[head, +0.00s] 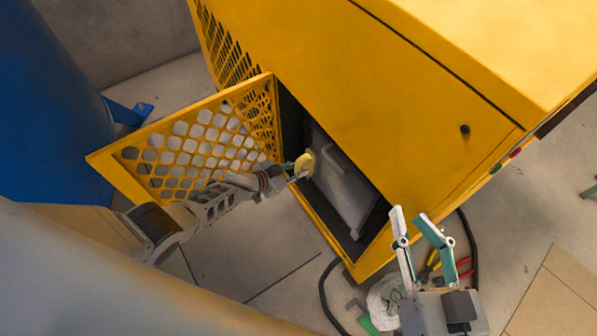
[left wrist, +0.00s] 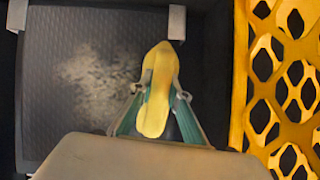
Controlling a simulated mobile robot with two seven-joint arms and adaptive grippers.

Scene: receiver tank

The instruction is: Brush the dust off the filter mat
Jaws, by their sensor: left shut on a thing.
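The filter mat (left wrist: 90,95) is a dark ribbed panel inside the open yellow cabinet. A pale dust patch (left wrist: 98,78) lies on its upper middle in the left wrist view. In the head view the mat (head: 345,190) looks grey behind the opening. My left gripper (head: 300,168) is at the opening, shut on a yellow brush (head: 308,160). In the left wrist view the brush (left wrist: 158,75) sits between the fingers, right of the dust; its bristles are hidden, and I cannot tell whether it touches the mat. My right gripper (head: 409,213) is open and empty, outside the cabinet.
The perforated yellow door (head: 150,150) stands open on the left, close to my left arm. The yellow cabinet (head: 400,90) fills the upper right. A blue tank (head: 50,110) stands at far left. Pliers (head: 463,266), a plastic bag (head: 383,300) and a black cable (head: 326,290) lie on the floor.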

